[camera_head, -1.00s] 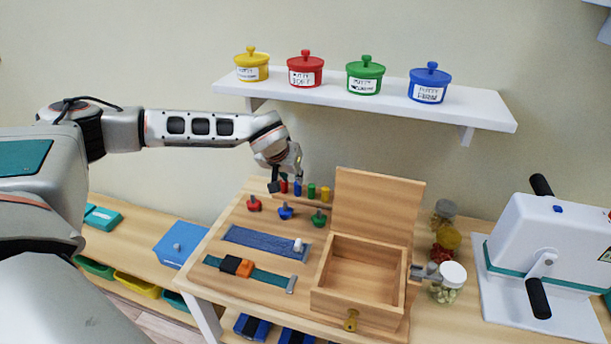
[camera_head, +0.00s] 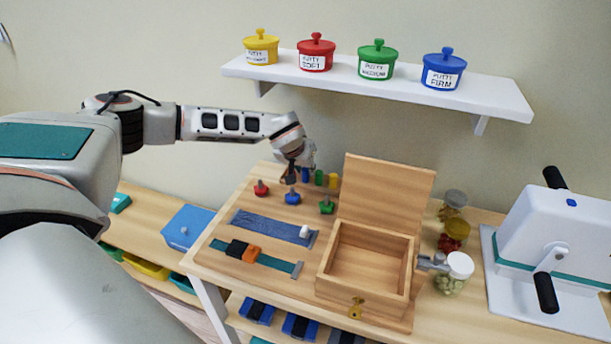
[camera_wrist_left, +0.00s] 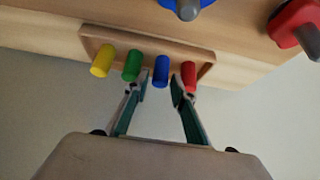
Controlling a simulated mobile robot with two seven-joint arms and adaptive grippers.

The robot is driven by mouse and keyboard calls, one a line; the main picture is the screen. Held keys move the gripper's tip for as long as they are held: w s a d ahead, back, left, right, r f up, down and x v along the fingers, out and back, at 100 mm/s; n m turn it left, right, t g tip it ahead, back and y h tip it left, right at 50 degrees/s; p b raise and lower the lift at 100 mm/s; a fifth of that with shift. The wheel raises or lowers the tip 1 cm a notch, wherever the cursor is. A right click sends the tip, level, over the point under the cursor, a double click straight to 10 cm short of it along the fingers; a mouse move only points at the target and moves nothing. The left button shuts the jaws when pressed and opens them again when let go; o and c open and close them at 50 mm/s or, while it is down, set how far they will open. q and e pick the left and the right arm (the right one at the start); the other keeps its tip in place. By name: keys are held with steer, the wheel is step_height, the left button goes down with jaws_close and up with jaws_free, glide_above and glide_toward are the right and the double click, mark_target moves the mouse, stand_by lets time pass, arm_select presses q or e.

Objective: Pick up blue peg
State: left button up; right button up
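The blue peg (camera_wrist_left: 161,70) stands in a wooden peg rack (camera_wrist_left: 100,40) with a green peg (camera_wrist_left: 131,66), a yellow peg (camera_wrist_left: 102,62) and a red peg (camera_wrist_left: 189,75). In the left wrist view my left gripper (camera_wrist_left: 161,78) is open, its fingertips on either side of the blue peg. The right-hand finger is in the gap by the red peg. I cannot tell whether the fingers touch any peg. In the head view the left gripper (camera_head: 291,178) hides the red peg; the blue peg (camera_head: 306,174) shows just right of it. My right gripper is not in view.
Red (camera_head: 261,188), blue (camera_head: 292,197) and green (camera_head: 326,206) knobbed pieces stand in front of the rack. An open wooden box (camera_head: 368,262) is to the right. A shelf (camera_head: 400,88) with putty pots is above. A blue strip (camera_head: 270,229) lies nearer.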

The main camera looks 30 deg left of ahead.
arm_select(q)
steer(key=c, duration=0.6)
steer(key=shift+s+r, duration=0.1)
steer(key=shift+r, duration=0.05)
